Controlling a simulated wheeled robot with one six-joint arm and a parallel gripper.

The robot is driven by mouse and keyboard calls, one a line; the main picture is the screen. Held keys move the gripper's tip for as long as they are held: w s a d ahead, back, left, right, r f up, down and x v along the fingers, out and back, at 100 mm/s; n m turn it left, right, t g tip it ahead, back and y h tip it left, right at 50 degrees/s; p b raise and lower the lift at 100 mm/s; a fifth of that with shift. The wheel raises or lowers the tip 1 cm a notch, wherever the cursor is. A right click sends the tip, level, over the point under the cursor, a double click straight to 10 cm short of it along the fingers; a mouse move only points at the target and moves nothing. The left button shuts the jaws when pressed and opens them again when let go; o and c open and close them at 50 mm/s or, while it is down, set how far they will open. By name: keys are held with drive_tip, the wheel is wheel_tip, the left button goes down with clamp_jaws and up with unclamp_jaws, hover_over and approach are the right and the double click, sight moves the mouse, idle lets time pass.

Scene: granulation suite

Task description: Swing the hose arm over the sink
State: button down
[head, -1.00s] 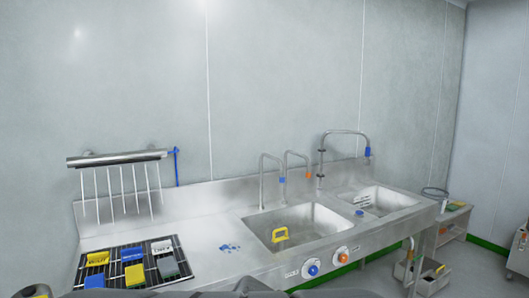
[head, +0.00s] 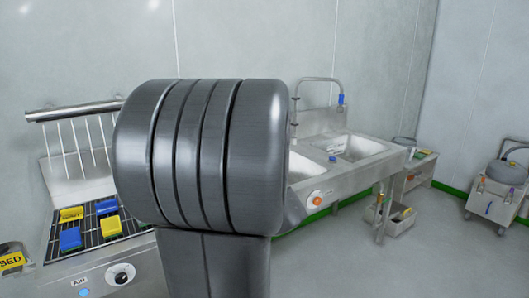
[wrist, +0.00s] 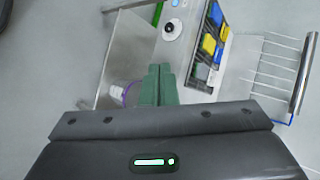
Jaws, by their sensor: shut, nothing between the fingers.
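The hose arm (head: 319,80) is a bent metal pipe on an upright post behind the right-hand sink basin (head: 358,150). Its blue end (head: 341,99) hangs at the right, towards the back of that basin. The left basin (head: 301,166) is mostly hidden behind my arm. My gripper (wrist: 158,72) shows only in the wrist view, with its green fingers together and empty. It points down beside the counter's front, well away from the hose arm, which is not in the wrist view.
My arm link blocks the middle of the head view. A drying rack (head: 82,110) and a black grid tray (head: 131,225) with yellow and blue blocks are at left. A low bench (head: 420,168) and a wheeled grey machine (head: 500,185) stand at right. The floor in front is clear.

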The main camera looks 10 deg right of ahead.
drive_tip(key=w+d+r+t+y+b, duration=0.4)
drive_tip(key=w+d+y, duration=0.2)
drive_tip(key=w+d, duration=0.9)
drive_tip(key=shift+w+d+r+t, duration=0.15)
drive_tip(key=shift+w+d+t, duration=0.05)
drive_tip(key=shift+d+t, duration=0.1)
